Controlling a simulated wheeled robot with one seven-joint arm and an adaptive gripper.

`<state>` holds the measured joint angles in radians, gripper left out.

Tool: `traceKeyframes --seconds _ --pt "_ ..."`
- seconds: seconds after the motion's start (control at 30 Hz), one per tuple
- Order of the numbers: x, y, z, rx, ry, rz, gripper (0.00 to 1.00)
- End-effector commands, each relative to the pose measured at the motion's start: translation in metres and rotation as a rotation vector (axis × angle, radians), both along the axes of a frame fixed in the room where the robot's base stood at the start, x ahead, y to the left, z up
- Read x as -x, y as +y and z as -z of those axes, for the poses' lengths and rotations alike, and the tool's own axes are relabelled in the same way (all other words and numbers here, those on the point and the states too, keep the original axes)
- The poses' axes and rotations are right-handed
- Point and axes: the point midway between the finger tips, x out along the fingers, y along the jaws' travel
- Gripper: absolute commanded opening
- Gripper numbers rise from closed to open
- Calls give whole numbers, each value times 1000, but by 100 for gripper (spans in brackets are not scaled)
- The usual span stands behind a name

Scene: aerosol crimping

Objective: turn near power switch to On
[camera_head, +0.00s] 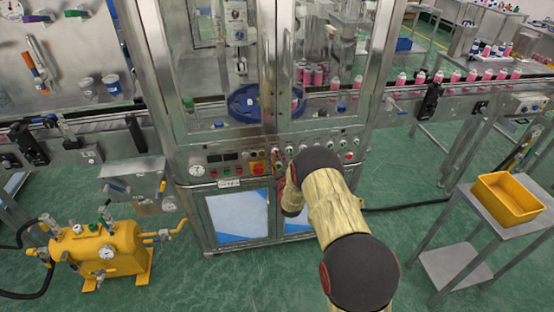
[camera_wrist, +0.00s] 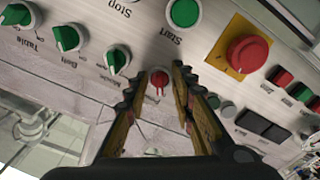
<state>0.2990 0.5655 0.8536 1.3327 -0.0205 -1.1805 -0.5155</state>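A small red rotary switch (camera_wrist: 158,83) sits on the pale control panel in the wrist view, and I take it for the near power switch. Whether the tips touch the panel cannot be told. In the head view my arm reaches the front panel of the crimping machine (camera_head: 181,190) and largely hides the gripper and the switch.
Around the switch are green knobs (camera_wrist: 117,60), a green Start button (camera_wrist: 185,12) and a red mushroom button (camera_wrist: 246,54) on a yellow plate. A yellow tank (camera_head: 98,255) stands at left, and a cart with a yellow bin (camera_head: 508,198) at right.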

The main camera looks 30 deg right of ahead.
Motion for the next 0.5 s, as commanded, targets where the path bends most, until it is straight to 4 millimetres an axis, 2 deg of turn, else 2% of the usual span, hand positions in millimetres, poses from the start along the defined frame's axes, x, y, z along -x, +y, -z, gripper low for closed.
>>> traceKeyframes --seconds 0.17,0.5 --pt "0 0 0 0 0 0 24" --pt "0 0 0 0 0 0 5"
